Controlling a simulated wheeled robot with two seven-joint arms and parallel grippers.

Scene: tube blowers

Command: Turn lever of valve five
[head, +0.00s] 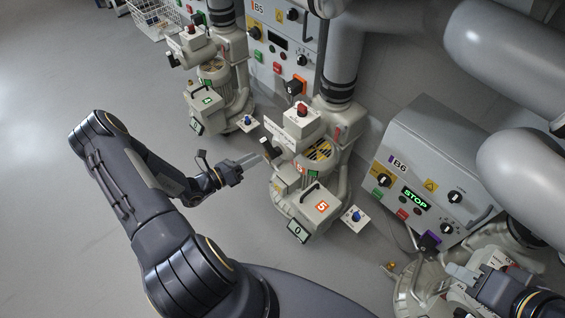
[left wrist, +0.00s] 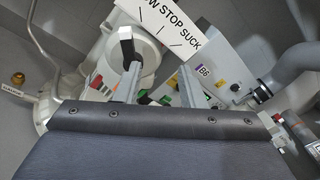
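The pale blower unit marked with an orange 5 (head: 322,207) stands in the middle of the head view. Its black valve lever (head: 267,149) sticks out on its upper left side. In the left wrist view the lever (left wrist: 127,45) stands up just beyond the left fingertip, beside a white label (left wrist: 175,25) reading "STOP SUCK". My left gripper (head: 254,159) is close to the lever, its fingers (left wrist: 158,72) apart with nothing held between them. Whether a finger touches the lever cannot be told. My right gripper (head: 458,271) is at the lower right; its finger gap is unclear.
The B6 control box (head: 430,170), showing green "STOP", stands to the right. A similar blower unit (head: 212,85) and the B5 cabinet (head: 270,45) are behind. A wire basket (head: 155,18) is at the back left. The grey floor (head: 60,80) at left is clear.

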